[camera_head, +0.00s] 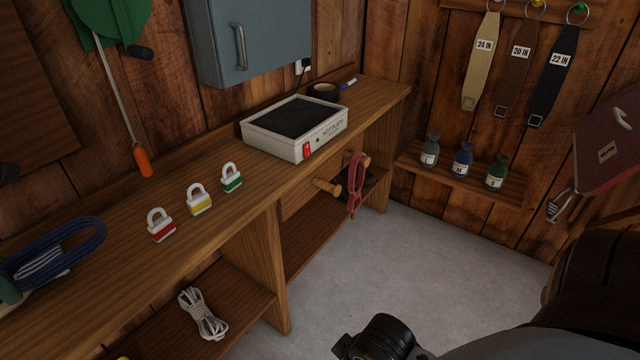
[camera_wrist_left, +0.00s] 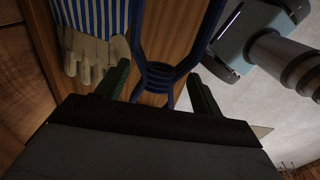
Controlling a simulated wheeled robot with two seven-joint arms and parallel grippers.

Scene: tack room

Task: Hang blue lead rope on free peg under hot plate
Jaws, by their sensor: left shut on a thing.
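A looped blue lead rope (camera_head: 88,240) is above the bench's left end. In the left wrist view the blue rope (camera_wrist_left: 160,72) runs between the fingers of my left gripper (camera_wrist_left: 162,92), which is shut on it. In the head view only a greenish finger of my left gripper (camera_head: 10,290) shows at the left edge. A bare wooden peg (camera_head: 328,187) sticks out of the bench front below the white hot plate (camera_head: 296,128). A red rope (camera_head: 355,184) hangs on another peg just right of it. My right gripper is not seen.
Red (camera_head: 161,228), yellow (camera_head: 199,204) and green (camera_head: 232,182) padlocks stand along the bench top (camera_head: 110,262). A white rope bundle (camera_head: 203,314) lies on the lower shelf. A striped glove (camera_wrist_left: 88,30) lies near my left gripper. The floor before the pegs is clear.

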